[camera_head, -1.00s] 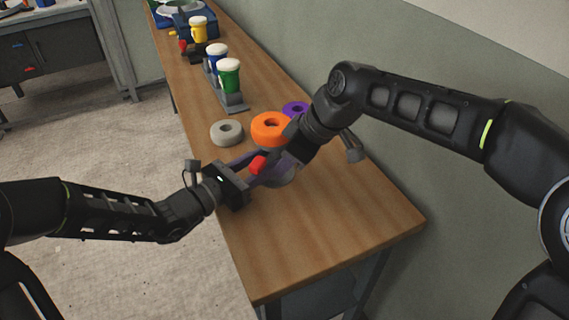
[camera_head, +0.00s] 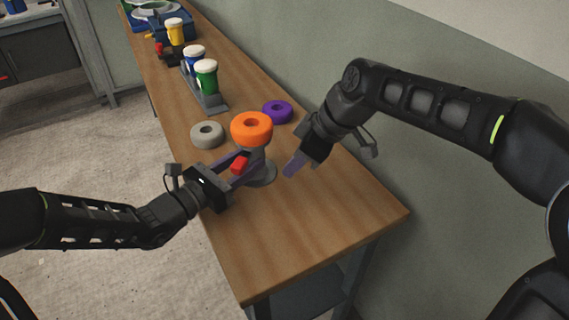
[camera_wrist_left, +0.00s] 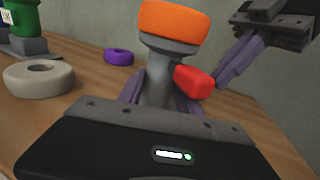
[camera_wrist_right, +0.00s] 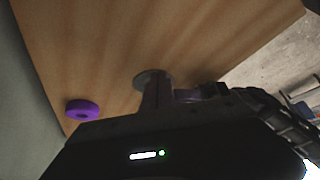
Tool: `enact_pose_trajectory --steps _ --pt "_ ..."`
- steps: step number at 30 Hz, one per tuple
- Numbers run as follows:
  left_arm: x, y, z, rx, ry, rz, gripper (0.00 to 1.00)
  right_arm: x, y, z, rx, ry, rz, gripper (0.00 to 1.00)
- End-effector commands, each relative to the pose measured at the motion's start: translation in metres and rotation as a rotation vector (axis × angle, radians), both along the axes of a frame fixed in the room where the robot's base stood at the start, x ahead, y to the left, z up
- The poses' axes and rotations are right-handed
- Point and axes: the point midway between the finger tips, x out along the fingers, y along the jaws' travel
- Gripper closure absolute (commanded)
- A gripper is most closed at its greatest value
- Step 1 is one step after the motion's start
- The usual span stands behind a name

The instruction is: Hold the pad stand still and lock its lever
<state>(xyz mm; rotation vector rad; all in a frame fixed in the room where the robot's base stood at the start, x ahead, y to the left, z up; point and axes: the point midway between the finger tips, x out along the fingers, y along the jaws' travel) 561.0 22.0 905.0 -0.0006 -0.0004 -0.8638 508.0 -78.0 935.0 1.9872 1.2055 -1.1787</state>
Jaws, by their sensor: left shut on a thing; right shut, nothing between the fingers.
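The pad stand has a round grey base (camera_head: 265,174), a grey post (camera_wrist_left: 158,85) and an orange ring pad (camera_head: 252,127) on top. It stands upright on the bench. Its red lever (camera_head: 240,163) sticks out beside the post, and also shows right of the post in the left wrist view (camera_wrist_left: 193,82). My left gripper (camera_head: 248,164) is shut on the post below the pad, its purple fingers on either side. My right gripper (camera_head: 291,170) is shut and empty, to the right of the stand and apart from the lever. In the right wrist view the pad and lever are hidden.
A grey ring (camera_head: 208,134) lies left of the stand and a purple ring (camera_head: 277,111) lies behind it. A grey rack with a green cup (camera_head: 206,77) and a blue cup stands farther back. The wooden bench (camera_head: 300,235) is clear in front; a wall runs along its right.

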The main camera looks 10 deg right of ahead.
Motion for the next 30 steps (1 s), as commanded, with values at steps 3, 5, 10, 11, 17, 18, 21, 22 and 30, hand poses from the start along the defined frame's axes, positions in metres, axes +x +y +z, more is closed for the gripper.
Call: enact_pose_trajectory --steps 3,5,10,11,17,18,21,22,30 --pt "0.000 0.000 0.000 0.000 0.000 0.000 1.00 -0.001 -0.003 0.000 0.000 0.000 -0.001 1.00" --pt "0.000 0.000 0.000 0.000 0.000 0.000 1.00 -0.001 -0.004 0.000 0.000 0.000 0.000 1.00" --pt "0.000 0.000 0.000 0.000 0.000 0.000 1.00 -0.001 -0.004 0.000 0.000 0.000 0.000 1.00" --pt "0.000 0.000 0.000 0.000 0.000 0.000 1.00 -0.001 -0.004 0.000 0.000 0.000 0.000 1.00" --pt "0.000 0.000 0.000 0.000 0.000 0.000 1.00 -0.002 -0.004 -0.002 0.006 0.011 -0.009 1.00" --pt "0.000 0.000 0.000 0.000 0.000 0.000 1.00 -0.004 -0.004 -0.003 0.015 0.026 -0.023 1.00" --pt "0.000 0.000 0.000 0.000 0.000 0.000 1.00 -0.014 -0.006 -0.012 0.064 0.108 -0.101 1.00" --pt "0.000 0.000 0.000 0.000 0.000 0.000 1.00 -0.018 -0.007 -0.016 0.086 0.147 -0.136 1.00" --pt "0.000 0.000 0.000 0.000 0.000 0.000 1.00 -0.081 -0.007 -0.044 0.455 0.822 -0.749 1.00"
